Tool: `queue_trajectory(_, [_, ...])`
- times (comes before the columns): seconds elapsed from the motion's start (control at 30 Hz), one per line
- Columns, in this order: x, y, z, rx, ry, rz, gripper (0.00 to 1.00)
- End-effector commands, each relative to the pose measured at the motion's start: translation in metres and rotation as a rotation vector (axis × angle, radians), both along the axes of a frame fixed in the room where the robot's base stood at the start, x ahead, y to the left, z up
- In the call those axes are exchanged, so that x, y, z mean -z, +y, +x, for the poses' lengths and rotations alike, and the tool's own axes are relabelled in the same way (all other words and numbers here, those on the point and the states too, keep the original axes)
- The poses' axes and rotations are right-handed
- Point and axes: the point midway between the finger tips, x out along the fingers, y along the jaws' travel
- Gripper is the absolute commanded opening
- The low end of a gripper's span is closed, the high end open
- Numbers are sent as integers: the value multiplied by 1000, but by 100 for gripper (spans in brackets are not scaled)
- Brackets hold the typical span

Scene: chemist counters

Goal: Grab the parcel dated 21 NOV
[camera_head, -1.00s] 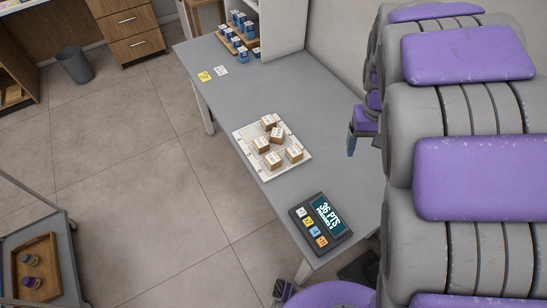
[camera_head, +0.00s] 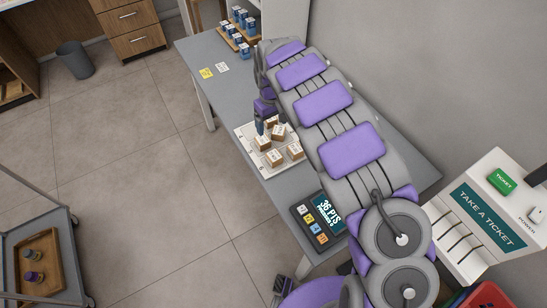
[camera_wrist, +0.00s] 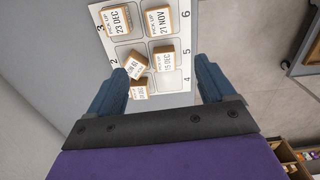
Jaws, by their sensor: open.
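The parcel dated 21 NOV (camera_wrist: 158,22) is a small tan box with a white top label, in the cell marked 6 of the white numbered board (camera_wrist: 176,79). It matches the near-left box (camera_head: 274,158) in the head view. My gripper (camera_wrist: 161,66) is open and empty above the board, pointing down. Its fingers straddle the middle of the board, around the parcel in cell 5 (camera_wrist: 165,59) as seen from the wrist. The 21 NOV parcel lies beyond the fingertips. In the head view, my gripper (camera_head: 260,128) is by the board's far left part.
The 23 DEC parcel (camera_wrist: 117,18) sits beside it in cell 3. A tilted parcel (camera_wrist: 132,67) and another parcel (camera_wrist: 139,90) stand close to the left finger.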

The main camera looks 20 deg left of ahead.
Motion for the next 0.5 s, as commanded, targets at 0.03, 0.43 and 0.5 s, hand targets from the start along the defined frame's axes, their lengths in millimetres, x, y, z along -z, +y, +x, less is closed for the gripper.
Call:
queue_trajectory(0.03, [3, 0, 0, -2, 2, 1, 83])
queue_trajectory(0.43, [67, 0, -1, 0, 3, -1, 83])
queue_trajectory(0.5, [81, 0, -1, 0, 3, 0, 83])
